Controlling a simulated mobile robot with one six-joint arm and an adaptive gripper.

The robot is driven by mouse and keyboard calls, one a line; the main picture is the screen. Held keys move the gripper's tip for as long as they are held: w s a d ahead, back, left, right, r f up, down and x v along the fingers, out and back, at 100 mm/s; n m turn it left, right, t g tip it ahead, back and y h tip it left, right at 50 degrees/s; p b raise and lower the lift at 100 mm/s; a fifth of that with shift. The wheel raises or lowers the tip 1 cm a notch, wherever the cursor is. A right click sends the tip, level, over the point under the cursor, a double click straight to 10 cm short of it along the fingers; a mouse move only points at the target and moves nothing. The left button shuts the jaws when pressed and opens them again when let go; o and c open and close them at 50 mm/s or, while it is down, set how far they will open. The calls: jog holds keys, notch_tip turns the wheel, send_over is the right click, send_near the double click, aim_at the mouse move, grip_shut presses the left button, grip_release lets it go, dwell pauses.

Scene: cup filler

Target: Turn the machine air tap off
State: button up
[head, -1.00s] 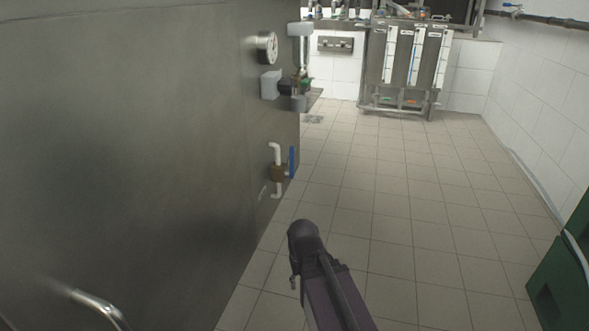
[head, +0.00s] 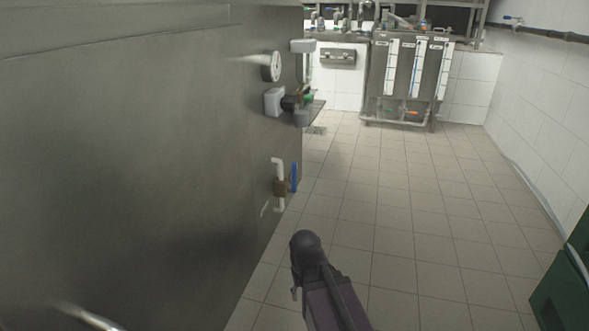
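A valve with a brass-coloured body (head: 280,187) sits on white pipe on the side of a large steel machine (head: 140,150), left of centre in the head view. Its blue lever (head: 294,177) stands upright, in line with the vertical pipe. No label on this tap can be read. My dark arm reaches in from the bottom, its rounded joint below and slightly right of the valve in the picture, with no visible contact. My gripper fingers cannot be made out in the head view.
A round gauge (head: 271,67) and a grey regulator fitting (head: 302,103) stick out above the valve. A pipe with another blue-handled tap (head: 511,19) runs along the right wall. A green cabinet (head: 565,290) stands lower right. The tiled floor (head: 410,210) between is clear.

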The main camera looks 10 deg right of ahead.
notch_tip(320, 180, up, 20)
jog(key=p, duration=1.9)
jog(key=shift+r+p, duration=0.25)
jog(key=shift+p, duration=0.15)
